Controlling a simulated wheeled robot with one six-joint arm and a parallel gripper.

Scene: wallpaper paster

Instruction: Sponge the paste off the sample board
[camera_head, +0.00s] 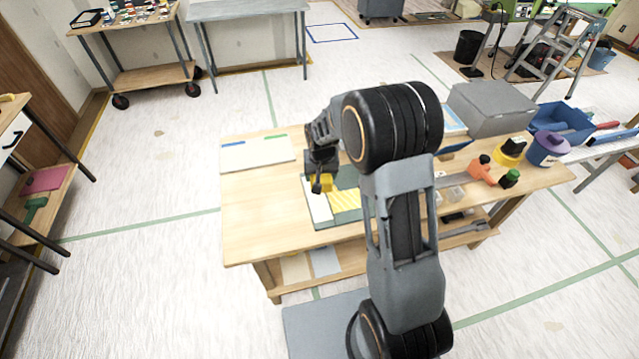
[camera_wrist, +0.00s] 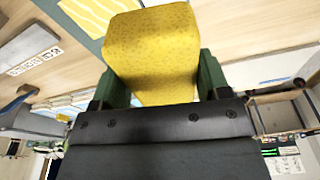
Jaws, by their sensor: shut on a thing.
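My gripper (camera_head: 322,186) is shut on a yellow sponge (camera_wrist: 155,50). The sponge also shows as a small yellow block in the head view (camera_head: 326,181). The dark green fingers press on its two sides in the wrist view. A green board (camera_head: 335,221) lies on the wooden table below my gripper. It bears a white strip and a yellow-and-white striped patch (camera_head: 345,199), partly hidden by my arm. The striped patch also shows at the top of the wrist view (camera_wrist: 100,10). I cannot tell whether the sponge touches the board.
A white panel (camera_head: 250,154) with blue and green marks lies at the table's back left. A grey box (camera_head: 490,108), blue bin (camera_head: 560,122), yellow pot (camera_head: 509,152) and purple pot (camera_head: 547,148) stand at the right. The table's front left (camera_head: 250,220) is clear.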

